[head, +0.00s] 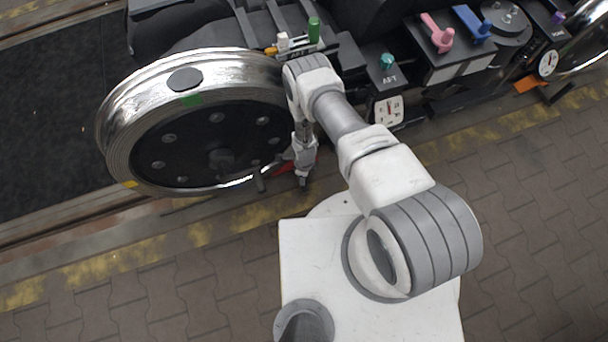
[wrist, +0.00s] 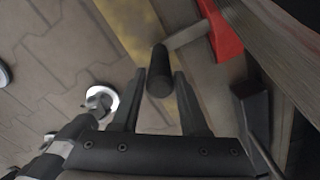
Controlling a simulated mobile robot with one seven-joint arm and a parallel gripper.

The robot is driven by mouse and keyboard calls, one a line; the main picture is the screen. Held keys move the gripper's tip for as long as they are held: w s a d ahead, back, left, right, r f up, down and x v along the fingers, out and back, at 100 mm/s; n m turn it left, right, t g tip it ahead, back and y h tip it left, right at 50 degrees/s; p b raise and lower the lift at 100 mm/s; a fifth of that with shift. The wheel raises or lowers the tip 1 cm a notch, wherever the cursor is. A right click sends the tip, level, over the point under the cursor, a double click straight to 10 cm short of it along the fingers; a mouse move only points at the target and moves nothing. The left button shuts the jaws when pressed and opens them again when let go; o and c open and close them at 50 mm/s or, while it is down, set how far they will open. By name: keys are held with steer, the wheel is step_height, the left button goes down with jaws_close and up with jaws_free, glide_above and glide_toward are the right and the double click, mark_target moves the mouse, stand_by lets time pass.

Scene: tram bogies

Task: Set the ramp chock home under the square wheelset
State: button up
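The ramp chock is the red block (wrist: 222,35) with a pale stem and a black round grip (wrist: 158,70), at the top of the wrist view. In the head view only a red sliver of it (head: 284,168) shows beside my gripper (head: 303,182), at the lower right of the large steel wheel (head: 215,150). In the wrist view my gripper (wrist: 159,75) is open, with the black grip between its fingertips; I cannot tell whether they touch it. The wheel's ribbed rim (wrist: 285,50) is close to the red block. I see no square mark on the wheel.
A dark bar (head: 258,178) stands at the wheel's lower edge. The bogie frame carries a green peg (head: 314,30), a pink lever (head: 437,35), a blue lever (head: 472,22) and a gauge (head: 548,63). The paved floor (head: 130,290) at lower left is clear.

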jaws_close()
stand_by(1.0)
